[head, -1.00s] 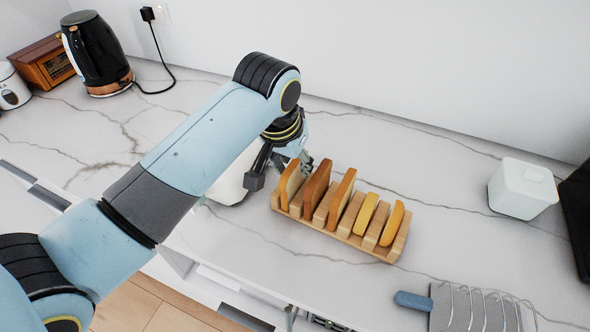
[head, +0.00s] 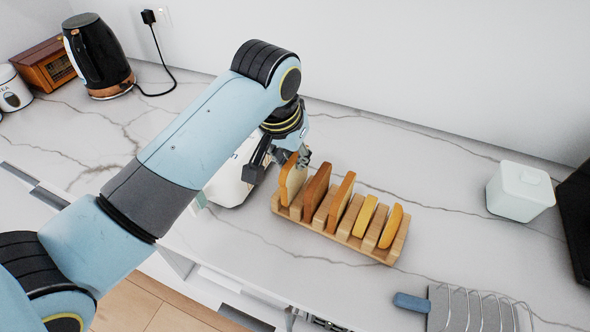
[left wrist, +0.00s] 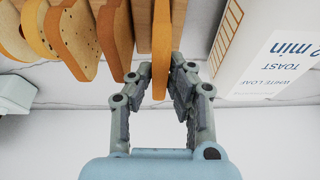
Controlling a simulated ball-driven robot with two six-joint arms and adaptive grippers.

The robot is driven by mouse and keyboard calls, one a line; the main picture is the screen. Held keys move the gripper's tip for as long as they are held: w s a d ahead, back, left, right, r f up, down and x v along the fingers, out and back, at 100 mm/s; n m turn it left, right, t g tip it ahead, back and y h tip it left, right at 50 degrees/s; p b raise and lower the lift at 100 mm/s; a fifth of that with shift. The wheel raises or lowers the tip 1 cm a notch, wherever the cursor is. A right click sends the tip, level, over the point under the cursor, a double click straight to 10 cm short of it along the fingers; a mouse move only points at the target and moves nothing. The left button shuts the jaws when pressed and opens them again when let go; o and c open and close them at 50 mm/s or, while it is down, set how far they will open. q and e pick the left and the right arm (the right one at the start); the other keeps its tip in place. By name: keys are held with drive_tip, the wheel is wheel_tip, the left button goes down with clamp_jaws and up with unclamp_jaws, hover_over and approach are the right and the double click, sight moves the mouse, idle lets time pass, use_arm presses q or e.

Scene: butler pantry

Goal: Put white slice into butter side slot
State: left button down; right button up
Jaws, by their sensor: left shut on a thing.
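The pale slice (head: 292,180) is at the left end of the wooden rack (head: 345,237), upright. My left gripper (head: 303,156) is shut on its upper part. In the left wrist view the fingers (left wrist: 178,88) lie on both sides of this slice (left wrist: 161,45), seen nearly edge-on. Whether its lower edge is still in the slot is hard to tell. Two browner slices (head: 317,185) and two yellower ones (head: 364,215) stand in the slots to the right. A white lidded box (head: 520,191) stands far right; no butter label is readable. My right gripper is not in view.
A wire-slotted grey holder with a blue handle (head: 411,302) lies at the front right. The kettle (head: 97,55) is far left. Counter between rack and lidded box is clear.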

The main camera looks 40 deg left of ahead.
use_arm(q)
drive_tip(key=shift+r, duration=4.75)
